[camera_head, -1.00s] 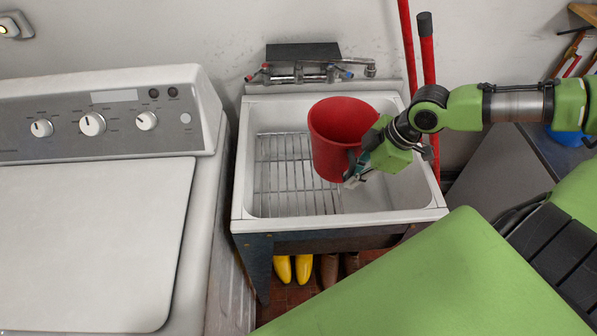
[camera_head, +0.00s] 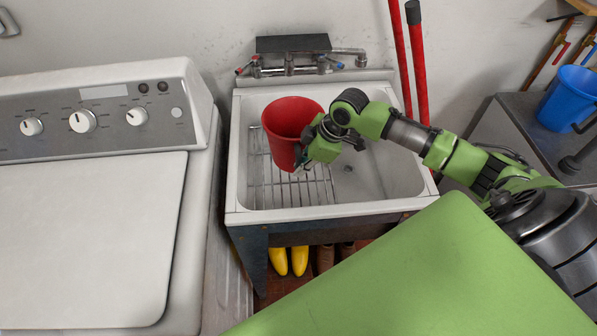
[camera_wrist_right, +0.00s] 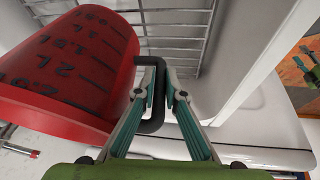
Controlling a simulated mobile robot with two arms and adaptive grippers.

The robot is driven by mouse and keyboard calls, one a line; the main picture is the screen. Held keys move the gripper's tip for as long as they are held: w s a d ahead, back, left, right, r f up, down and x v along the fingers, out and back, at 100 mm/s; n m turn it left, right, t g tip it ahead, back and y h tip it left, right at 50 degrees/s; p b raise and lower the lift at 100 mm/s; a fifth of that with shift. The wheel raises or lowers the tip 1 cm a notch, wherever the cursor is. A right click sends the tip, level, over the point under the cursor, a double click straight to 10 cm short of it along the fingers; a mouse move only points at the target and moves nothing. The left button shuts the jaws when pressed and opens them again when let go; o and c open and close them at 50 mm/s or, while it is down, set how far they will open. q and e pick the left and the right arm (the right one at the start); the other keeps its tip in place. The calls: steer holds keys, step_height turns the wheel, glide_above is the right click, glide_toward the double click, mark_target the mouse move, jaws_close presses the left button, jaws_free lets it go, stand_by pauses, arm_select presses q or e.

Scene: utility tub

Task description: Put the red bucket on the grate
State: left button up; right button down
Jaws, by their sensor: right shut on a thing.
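The red bucket (camera_head: 284,125) is upright over the left part of the white sink, above the wire grate (camera_head: 290,192). Whether its base touches the grate I cannot tell. My right gripper (camera_head: 304,163) is at the bucket's right side. In the right wrist view, the gripper (camera_wrist_right: 162,82) is shut on the bucket's dark handle (camera_wrist_right: 150,127). The red bucket (camera_wrist_right: 75,62) shows volume marks there, and the grate (camera_wrist_right: 172,30) shows behind it. The bucket hides part of the grate in the head view. My left gripper is out of view.
The sink (camera_head: 408,172) has raised walls around the grate, and its right part is bare. A faucet (camera_head: 290,68) stands at its back. A washing machine (camera_head: 85,240) is at the left. Red poles (camera_head: 418,75) lean behind, and a blue bucket (camera_head: 566,98) stands at the right.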

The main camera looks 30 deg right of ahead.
steer(key=shift+w+a+f, duration=0.25)
steer(key=shift+w+f, duration=0.15)
steer(key=shift+f, duration=0.1)
step_height(320, 180, down, 2)
steer(key=shift+f+p, duration=0.15)
steer(key=shift+p, duration=0.35)
steer(key=shift+w+f, duration=0.1)
steer(key=shift+f, duration=0.4)
steer(key=c, duration=2.1)
jaws_free()
steer(key=v, duration=1.2)
steer(key=shift+b, duration=0.45)
